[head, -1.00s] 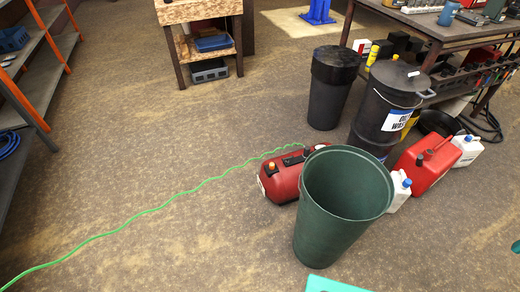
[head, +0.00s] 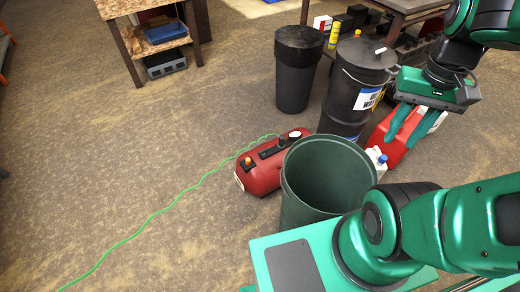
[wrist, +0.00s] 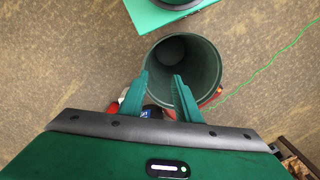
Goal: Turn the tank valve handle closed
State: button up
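A red tank (head: 268,168) lies on the floor in the middle of the head view, left of a green bin. On its top are an orange knob (head: 248,161), a dark fitting (head: 282,142) and a pale round gauge (head: 295,134). I cannot tell clearly which part is the valve handle. My gripper (head: 406,128) hangs at the upper right of the head view, well away from the tank. In the wrist view my gripper (wrist: 161,78) is open with nothing between its fingers. A small red part of the tank (wrist: 215,94) shows there past the bin rim.
The empty green bin (head: 325,170) stands close beside the tank, near my base. Black bins (head: 299,75) (head: 360,85) and a red canister (head: 388,135) stand behind. A green hose (head: 150,217) runs from the tank to lower left. Floor left of the tank is clear.

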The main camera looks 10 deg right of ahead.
jog(key=w+d+f+n, duration=0.15)
jog(key=w+n, duration=0.25)
jog(key=w, duration=0.5)
jog(key=w+f+n, duration=0.2)
jog(key=w+n, duration=0.1)
jog(key=w, duration=0.5)
jog(key=w+a+f+n+t, duration=0.1)
jog(key=w+a+f+n, duration=0.1)
jog(key=w+f+n, duration=0.5)
jog(key=w+a+f+n, duration=0.1)
jog(key=w+f, duration=0.4)
jog(key=w, duration=0.6)
jog(key=n+t, duration=0.1)
jog(key=n, duration=1.2)
send_over(263, 152)
jog(key=s+d, duration=0.1)
notch_tip(263, 152, down, 34)
jog(key=f, duration=0.1)
jog(key=shift+y, duration=0.3)
jog(key=f, duration=0.3)
jog(key=w+f, duration=0.1)
jog(key=f, duration=0.6)
jog(key=shift+w+a+f, duration=0.2)
jog(key=shift+w, duration=0.1)
